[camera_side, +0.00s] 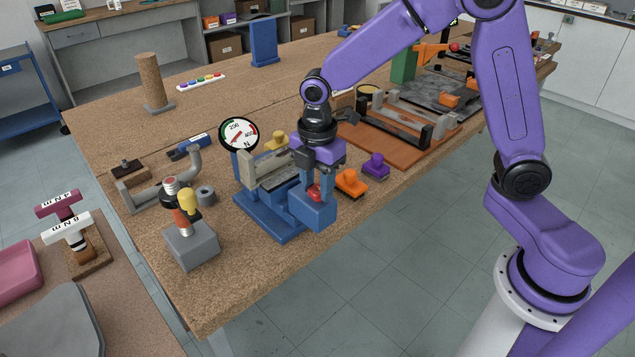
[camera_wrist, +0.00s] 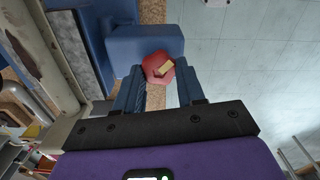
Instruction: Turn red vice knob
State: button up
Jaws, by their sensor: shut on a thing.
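In the side view the knob (camera_side: 314,193) is mostly hidden by my fingers. My gripper (camera_side: 314,188) points down at the front of the blue vice (camera_side: 262,218) and is shut on the knob. It also shows in the wrist view (camera_wrist: 158,82). A blue block of the vice (camera_wrist: 150,42) lies just beyond the knob. A round dial gauge (camera_side: 239,133) stands at the back of the vice.
An orange knob piece (camera_side: 351,183) and a purple one (camera_side: 376,165) sit close to the right of my gripper. A grey block with a yellow bulb shape (camera_side: 190,244) stands to the left. The table's front edge (camera_side: 300,262) is near the vice.

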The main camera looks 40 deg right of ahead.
jog(key=m, duration=0.5)
jog(key=shift+m, duration=0.3)
jog(key=m, duration=1)
jog(key=shift+s+m, duration=0.1)
jog(key=shift+m, duration=0.3)
jog(key=m, duration=0.5)
jog(key=shift+d+m, duration=0.1)
jog(key=shift+m, duration=0.2)
jog(key=o, duration=1)
jog(key=shift+o, duration=0.2)
